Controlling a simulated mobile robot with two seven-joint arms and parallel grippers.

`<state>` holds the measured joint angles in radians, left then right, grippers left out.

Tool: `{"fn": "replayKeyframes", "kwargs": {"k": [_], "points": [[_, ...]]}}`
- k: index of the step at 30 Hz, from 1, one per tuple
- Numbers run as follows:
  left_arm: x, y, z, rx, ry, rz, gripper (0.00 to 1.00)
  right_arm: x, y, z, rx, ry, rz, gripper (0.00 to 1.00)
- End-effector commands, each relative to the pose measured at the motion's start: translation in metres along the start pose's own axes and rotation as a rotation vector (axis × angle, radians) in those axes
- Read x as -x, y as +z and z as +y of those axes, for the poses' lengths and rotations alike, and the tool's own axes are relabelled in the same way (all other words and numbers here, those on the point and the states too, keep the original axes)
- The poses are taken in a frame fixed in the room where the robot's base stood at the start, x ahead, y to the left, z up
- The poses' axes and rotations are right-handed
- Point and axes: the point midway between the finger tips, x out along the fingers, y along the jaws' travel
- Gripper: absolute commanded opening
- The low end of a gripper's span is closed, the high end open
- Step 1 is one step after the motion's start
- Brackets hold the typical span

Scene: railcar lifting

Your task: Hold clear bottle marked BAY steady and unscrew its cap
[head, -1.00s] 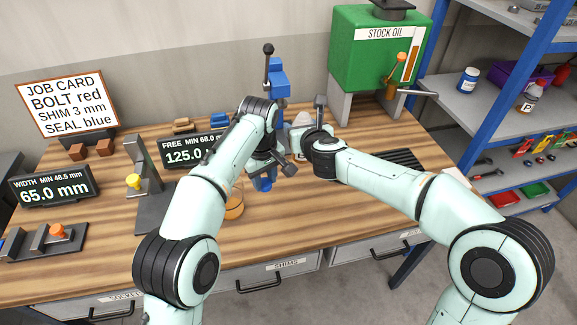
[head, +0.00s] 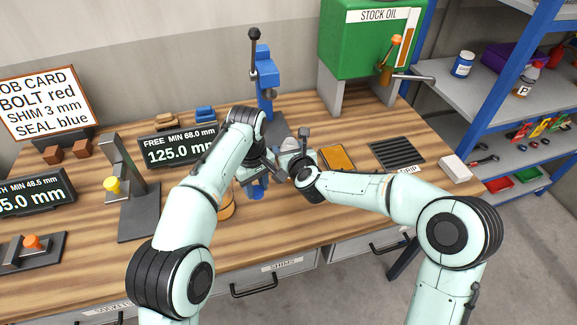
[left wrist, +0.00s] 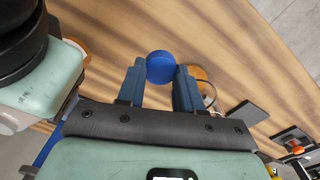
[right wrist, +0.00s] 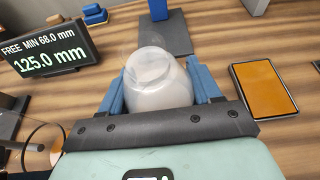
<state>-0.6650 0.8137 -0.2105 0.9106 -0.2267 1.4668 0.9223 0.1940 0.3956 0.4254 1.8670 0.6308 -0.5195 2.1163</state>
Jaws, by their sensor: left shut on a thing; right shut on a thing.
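The clear bottle (right wrist: 160,88) is between the fingers of my right gripper (right wrist: 158,98), which is shut on it. Its neck is bare, with no cap on it, and no BAY mark shows. The round blue cap (left wrist: 160,67) is pinched between the fingertips of my left gripper (left wrist: 160,78), apart from the bottle. In the head view my left gripper (head: 258,190) is low over the bench, just left of my right gripper (head: 287,168). The bottle is mostly hidden there by my right wrist.
An orange-topped tray (head: 337,158) and a dark ribbed grip mat (head: 396,154) lie to the right. The display (head: 180,148) and a grey stand (head: 130,195) are to the left.

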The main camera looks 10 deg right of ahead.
Motion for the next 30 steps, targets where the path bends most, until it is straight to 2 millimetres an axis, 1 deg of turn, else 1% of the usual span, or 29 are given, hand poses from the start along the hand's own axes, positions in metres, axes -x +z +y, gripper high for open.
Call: {"fn": "replayKeyframes", "kwargs": {"k": [1, 5, 9, 12, 15, 22, 27, 28, 30], "points": [[0.0, 0.0, 0.0, 0.0, 0.0, 0.0, 0.0, -0.003, -0.005, 0.0, 0.001, 0.0, 0.001, 0.0], [-0.001, 0.0, 0.0, 0.001, 0.0, 0.0, 0.0, -0.006, -0.011, 0.0, 0.001, 0.0, -0.001, 0.0], [-0.005, 0.002, -0.001, 0.0, -0.001, -0.003, 0.0, -0.014, -0.032, 0.0, 0.002, -0.001, 0.002, 0.0], [-0.006, 0.002, -0.001, 0.0, -0.001, -0.004, 0.0, -0.019, -0.044, 0.0, 0.001, -0.001, 0.0, 0.0], [-0.007, 0.002, -0.001, 0.0, -0.001, -0.004, 0.0, -0.021, -0.048, 0.0, 0.001, 0.0, -0.003, 0.0], [-0.006, 0.002, -0.001, 0.0, -0.002, -0.004, 0.0, -0.021, -0.047, 0.0, 0.001, 0.0, -0.003, 0.0], [-0.012, 0.004, -0.002, 0.0, -0.003, -0.007, 0.0, -0.021, -0.05, 0.0, 0.001, 0.0, -0.003, 0.0], [-0.011, 0.004, -0.002, 0.0, -0.003, -0.007, 0.0, -0.021, -0.05, 0.0, 0.002, 0.0, -0.002, 0.69], [-0.011, 0.003, -0.002, 0.0, -0.003, -0.006, 0.0, -0.021, -0.05, 0.0, 0.002, 0.0, -0.002, 0.88]]}}
